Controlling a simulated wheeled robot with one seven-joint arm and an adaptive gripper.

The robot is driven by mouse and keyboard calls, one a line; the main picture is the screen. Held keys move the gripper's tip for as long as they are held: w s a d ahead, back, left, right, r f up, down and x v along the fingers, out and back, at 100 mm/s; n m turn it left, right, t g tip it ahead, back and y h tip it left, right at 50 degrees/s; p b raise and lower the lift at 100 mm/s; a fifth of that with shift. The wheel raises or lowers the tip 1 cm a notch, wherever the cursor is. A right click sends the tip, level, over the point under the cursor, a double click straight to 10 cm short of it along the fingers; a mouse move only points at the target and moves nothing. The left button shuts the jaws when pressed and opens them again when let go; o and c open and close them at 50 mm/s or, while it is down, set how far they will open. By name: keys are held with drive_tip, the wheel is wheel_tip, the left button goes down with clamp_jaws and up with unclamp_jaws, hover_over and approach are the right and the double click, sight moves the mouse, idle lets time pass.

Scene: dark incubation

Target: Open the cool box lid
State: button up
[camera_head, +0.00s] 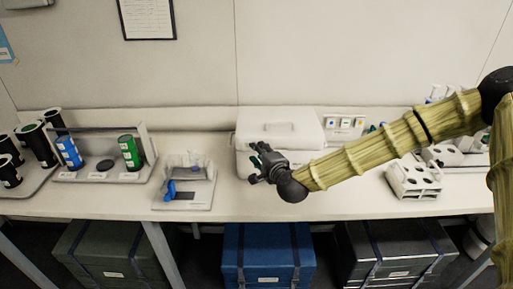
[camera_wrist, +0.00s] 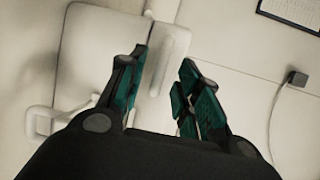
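The white cool box (camera_head: 242,162) stands on the bench at the middle, against the wall. Its white lid (camera_head: 285,130) looks shut, with a handle on its top. My gripper (camera_head: 255,160) is in front of the box in the head view and hides part of its front. In the wrist view my gripper (camera_wrist: 163,62) is open, its two teal-lined fingers apart with nothing held between them. Pale white surfaces of the box (camera_wrist: 98,60) show behind and left of the fingers. I cannot tell whether a finger touches the box.
A small white stand with a blue item (camera_head: 185,190) is left of the box. A rack with blue and green bottles (camera_head: 100,172) stands farther left. A white holed rack (camera_head: 413,180) is at right, near my arm. Storage boxes (camera_head: 268,255) sit under the bench.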

drive_tip(key=shift+x, duration=1)
clamp_jaws()
